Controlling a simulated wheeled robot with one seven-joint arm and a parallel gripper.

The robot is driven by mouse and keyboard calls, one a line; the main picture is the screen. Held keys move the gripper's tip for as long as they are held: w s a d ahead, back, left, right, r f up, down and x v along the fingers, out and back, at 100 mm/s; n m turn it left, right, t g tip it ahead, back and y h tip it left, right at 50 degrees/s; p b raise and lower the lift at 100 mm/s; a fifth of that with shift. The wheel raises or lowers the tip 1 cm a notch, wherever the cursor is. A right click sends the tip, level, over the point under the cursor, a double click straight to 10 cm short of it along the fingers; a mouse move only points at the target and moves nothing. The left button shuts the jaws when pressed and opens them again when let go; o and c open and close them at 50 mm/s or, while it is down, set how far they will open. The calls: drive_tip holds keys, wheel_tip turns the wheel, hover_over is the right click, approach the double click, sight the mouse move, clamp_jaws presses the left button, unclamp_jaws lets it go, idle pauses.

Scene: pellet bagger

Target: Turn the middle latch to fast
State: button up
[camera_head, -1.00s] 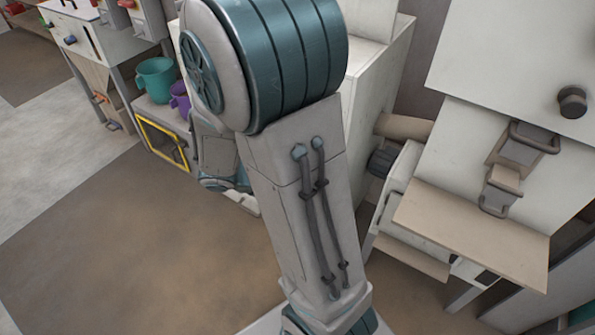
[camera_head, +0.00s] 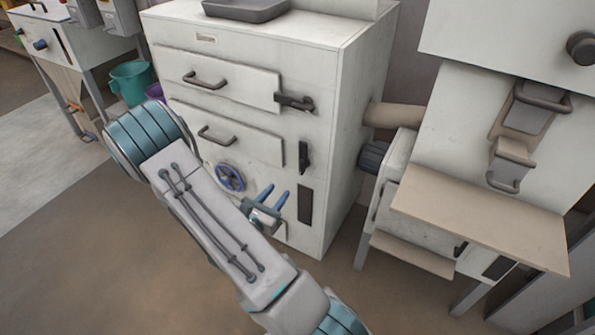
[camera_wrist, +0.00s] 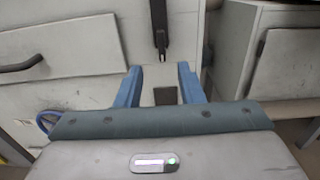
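The middle latch (camera_head: 303,157) is a dark bar on the front of the white cabinet, right of the second drawer. It points up and down. In the wrist view the middle latch (camera_wrist: 159,28) hangs upright at top centre, its lower end just beyond and between my fingertips. My gripper (camera_head: 276,192) is below and left of it, with its two blue fingers apart and nothing between them. In the wrist view my gripper (camera_wrist: 159,70) is also open and not touching the latch.
The top latch (camera_head: 294,103) lies sideways by the upper drawer. A dark upright plate (camera_head: 305,205) is below the middle latch. A blue handwheel (camera_head: 230,178) is left of my gripper. A machine with a tan shelf (camera_head: 480,215) stands at right.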

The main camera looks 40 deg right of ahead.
sight(300, 165)
drive_tip(key=b+x, duration=0.1)
drive_tip(key=x, duration=1.1)
drive_tip(key=shift+d+b, duration=0.1)
drive_tip(key=shift+b, duration=0.25)
clamp_jaws()
